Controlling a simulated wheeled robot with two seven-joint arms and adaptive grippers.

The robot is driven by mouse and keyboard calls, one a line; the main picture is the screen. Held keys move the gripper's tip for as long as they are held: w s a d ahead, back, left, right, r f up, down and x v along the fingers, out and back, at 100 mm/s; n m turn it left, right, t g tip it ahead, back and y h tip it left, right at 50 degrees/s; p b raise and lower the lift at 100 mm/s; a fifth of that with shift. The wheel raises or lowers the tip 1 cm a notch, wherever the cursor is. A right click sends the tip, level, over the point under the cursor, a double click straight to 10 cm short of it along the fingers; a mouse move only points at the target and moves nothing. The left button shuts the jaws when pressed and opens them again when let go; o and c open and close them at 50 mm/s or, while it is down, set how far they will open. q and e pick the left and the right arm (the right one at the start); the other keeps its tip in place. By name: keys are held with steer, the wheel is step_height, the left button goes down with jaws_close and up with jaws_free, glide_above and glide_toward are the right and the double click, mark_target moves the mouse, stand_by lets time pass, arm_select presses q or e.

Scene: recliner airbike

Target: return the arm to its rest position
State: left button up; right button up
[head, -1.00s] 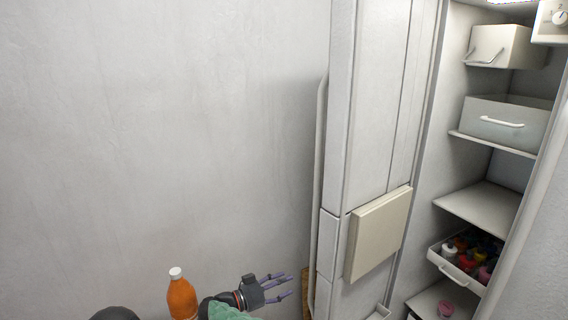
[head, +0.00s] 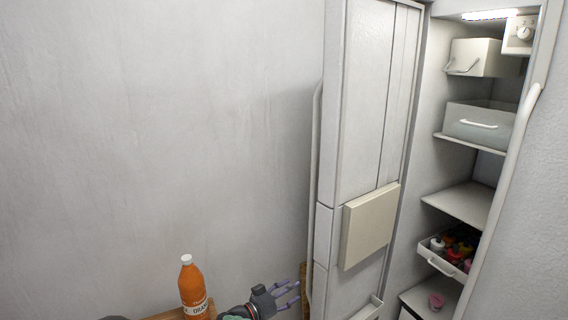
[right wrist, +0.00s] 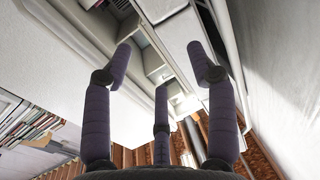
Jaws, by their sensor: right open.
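My right gripper (head: 288,294) is low in the head view, left of the open fridge door, with its purple fingers spread. It also shows in the right wrist view (right wrist: 160,85), its fingers apart and nothing between them. An orange bottle with a white cap (head: 193,288) stands to the left of the gripper, apart from it. My left gripper is not in view.
The open fridge door (head: 370,110) stands just right of the gripper. The fridge shelves (head: 462,203) hold drawers and a bin of several bottles (head: 452,248). A bare wall (head: 150,130) fills the left. Shelved books (right wrist: 25,125) show in the wrist view.

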steer(key=w+d+f+n+t+y+p, duration=0.25)
steer(key=d+f+n+y, duration=0.45)
steer(key=f, duration=0.4)
steer(key=s+d+f+g+y+p, duration=0.1)
steer(key=s+f+g+y, duration=0.1)
steer(key=s+f+y, duration=0.45)
steer(key=s+f+g+y+p, duration=0.1)
steer(key=s+g, duration=0.2)
steer(key=s, duration=1)
steer(key=s+f+g+y, duration=0.2)
steer(key=s+g, duration=0.2)
steer(key=s, duration=0.9)
steer(key=s+f+n+g+y+p, duration=0.1)
steer(key=s+g, duration=0.3)
steer(key=s, duration=0.9)
steer(key=shift+s+f+y+p, duration=0.3)
steer(key=shift+s+f+y, duration=0.1)
steer(key=shift+f+y, duration=0.15)
